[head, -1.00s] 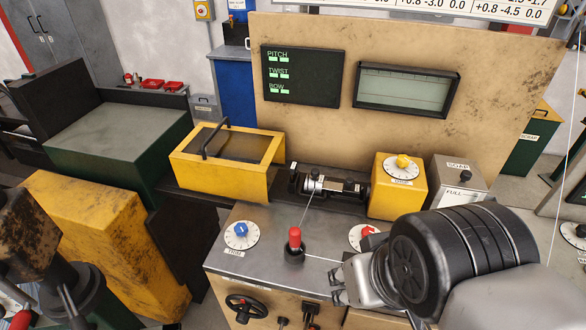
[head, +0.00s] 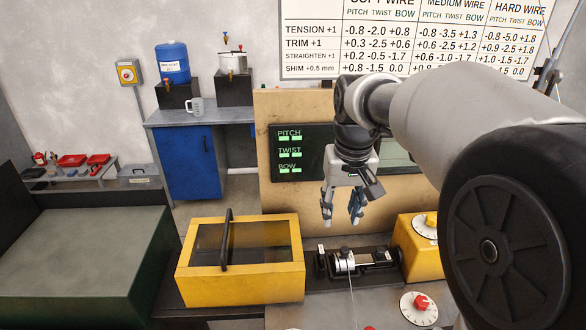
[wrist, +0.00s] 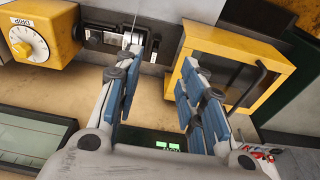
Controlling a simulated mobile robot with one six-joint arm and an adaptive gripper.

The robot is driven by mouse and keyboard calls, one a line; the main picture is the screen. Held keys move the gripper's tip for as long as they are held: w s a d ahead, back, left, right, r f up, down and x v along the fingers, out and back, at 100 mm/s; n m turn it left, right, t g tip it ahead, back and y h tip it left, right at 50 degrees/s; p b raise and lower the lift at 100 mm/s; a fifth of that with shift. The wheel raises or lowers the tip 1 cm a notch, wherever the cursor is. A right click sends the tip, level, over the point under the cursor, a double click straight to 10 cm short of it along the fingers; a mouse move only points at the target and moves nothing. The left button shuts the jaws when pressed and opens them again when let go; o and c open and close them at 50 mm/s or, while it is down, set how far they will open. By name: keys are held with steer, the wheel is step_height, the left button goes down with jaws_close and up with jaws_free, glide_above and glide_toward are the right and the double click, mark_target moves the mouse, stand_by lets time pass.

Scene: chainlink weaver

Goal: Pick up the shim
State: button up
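I cannot make out the shim in either view; only the word "SHIM" can be read on the wall chart (head: 410,40). My gripper (head: 342,210) hangs pointing down in front of the upright panel, above and behind the black clamp fixture (head: 360,262) in the head view. It is open, with nothing between its fingers. In the wrist view my gripper (wrist: 158,85) shows two blue-padded fingers spread apart, with the fixture (wrist: 112,38) beyond them.
A yellow guard frame with a black handle (head: 240,290) stands left of the fixture. A yellow dial box (head: 413,255) stands to its right. Red trays (head: 72,161) lie on a bench at far left. A blue cabinet (head: 190,160) stands behind.

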steer(key=w+f+p, duration=0.1)
steer(key=w+f, duration=0.3)
steer(key=w, duration=0.3)
steer(key=g+b, duration=0.1)
steer(key=g, duration=0.1)
glide_above(321, 249)
step_height(321, 249, down, 19)
steer(key=shift+d+r, duration=0.15)
steer(key=shift+f+b, duration=0.9)
steer(key=shift+f, duration=2.2)
jaws_close()
